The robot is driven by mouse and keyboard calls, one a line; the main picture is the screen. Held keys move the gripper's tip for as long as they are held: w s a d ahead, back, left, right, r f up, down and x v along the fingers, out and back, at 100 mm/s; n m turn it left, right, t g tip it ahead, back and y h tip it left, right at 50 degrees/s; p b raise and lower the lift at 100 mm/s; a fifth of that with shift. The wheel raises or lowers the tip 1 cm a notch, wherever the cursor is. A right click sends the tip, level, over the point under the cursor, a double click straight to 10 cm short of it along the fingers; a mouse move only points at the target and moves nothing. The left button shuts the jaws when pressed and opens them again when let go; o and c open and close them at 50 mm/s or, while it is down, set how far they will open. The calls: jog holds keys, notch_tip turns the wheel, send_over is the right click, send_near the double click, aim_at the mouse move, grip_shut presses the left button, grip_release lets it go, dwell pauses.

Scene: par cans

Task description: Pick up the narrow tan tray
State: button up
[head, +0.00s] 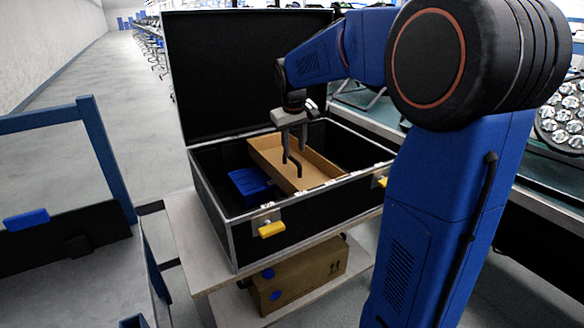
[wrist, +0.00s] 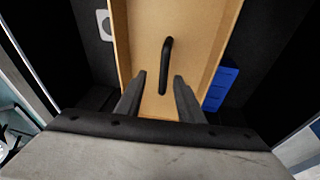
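The narrow tan tray (head: 318,162) lies inside an open black case (head: 318,204), tilted diagonally in the head view. It also shows in the wrist view (wrist: 200,35), with a dark bent bar or handle (wrist: 167,62) over its floor; I cannot tell whether the bar is fixed to the tray. My gripper (head: 294,153) hangs over the tray, pointing down. In the wrist view its two fingers (wrist: 158,80) are apart with nothing held between them, and the bar's near end shows between them. The gripper body hides the tray's near part there.
A blue box (head: 250,186) lies beside the tray in the case. The case's raised lid (head: 235,75) stands behind, and its walls surround the tray. A cardboard box (head: 300,275) sits on the shelf below. A blue-framed cart (head: 105,150) stands at left.

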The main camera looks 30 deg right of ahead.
aim_at(292, 159)
jog(key=shift+a+x, duration=0.2)
jog(key=shift+x, duration=1.35)
jog(key=shift+a+x, duration=0.25)
jog(key=shift+x, duration=1.3)
jog(key=shift+w, duration=0.15)
grip_shut()
